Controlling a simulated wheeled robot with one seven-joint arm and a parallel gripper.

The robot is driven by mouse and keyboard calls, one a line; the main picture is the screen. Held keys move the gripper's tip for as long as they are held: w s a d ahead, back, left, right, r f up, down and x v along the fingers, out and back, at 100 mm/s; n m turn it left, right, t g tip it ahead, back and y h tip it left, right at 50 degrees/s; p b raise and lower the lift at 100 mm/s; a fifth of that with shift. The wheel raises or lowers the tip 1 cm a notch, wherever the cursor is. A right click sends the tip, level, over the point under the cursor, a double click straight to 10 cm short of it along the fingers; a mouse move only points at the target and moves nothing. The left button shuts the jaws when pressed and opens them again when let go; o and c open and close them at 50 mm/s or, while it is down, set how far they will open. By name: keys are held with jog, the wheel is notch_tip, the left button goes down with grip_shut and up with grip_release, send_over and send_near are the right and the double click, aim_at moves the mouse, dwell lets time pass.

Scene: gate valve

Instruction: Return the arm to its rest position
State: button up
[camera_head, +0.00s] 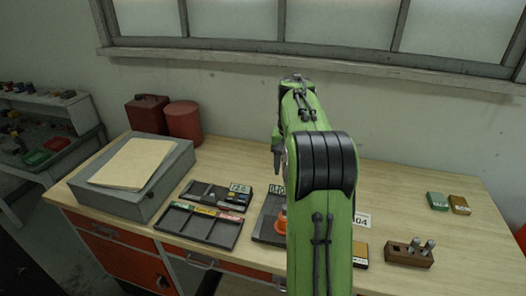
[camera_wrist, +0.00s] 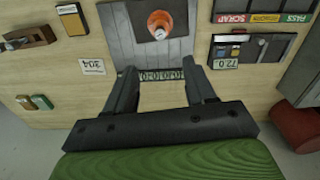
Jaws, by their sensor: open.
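My green arm is raised over the middle of the wooden workbench (camera_head: 390,190) in the head view. My gripper (camera_wrist: 163,72) is open and empty in the wrist view, with its two dark fingers apart above the bench. In the head view my arm hides most of the gripper. An orange cone-shaped part (camera_wrist: 160,24) with a pale top sits on a dark grey plate (camera_wrist: 120,35) beyond the fingertips. The same orange part shows in the head view (camera_head: 281,222), partly hidden by my arm.
A sorting tray (camera_head: 200,227) and a grey case (camera_head: 160,185) with paper stand left of my arm. Red canisters (camera_head: 183,122) are behind. A wooden block with pegs (camera_head: 410,254) and small boxes (camera_head: 438,201) are at right. The window ledge (camera_head: 350,60) runs behind the bench.

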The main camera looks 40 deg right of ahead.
jog(key=s+a+r+n+t+h, duration=0.1)
jog(key=s+a+r+n, duration=0.2)
jog(key=a, duration=0.6)
jog(key=s+a+r+n+t, duration=0.25)
jog(key=s+a, duration=0.25)
jog(key=a, duration=0.4)
jog(key=s+a+f+n+t, duration=0.1)
jog(key=s+a+f, duration=0.1)
jog(key=s+a, duration=0.2)
jog(key=s+a+f+n+t+y+b, duration=0.1)
jog(key=s+a+f+n, duration=0.1)
jog(key=s, duration=0.6)
jog(key=shift+a+f, duration=0.75)
jog(key=shift+a, duration=0.3)
jog(key=shift+n, duration=0.25)
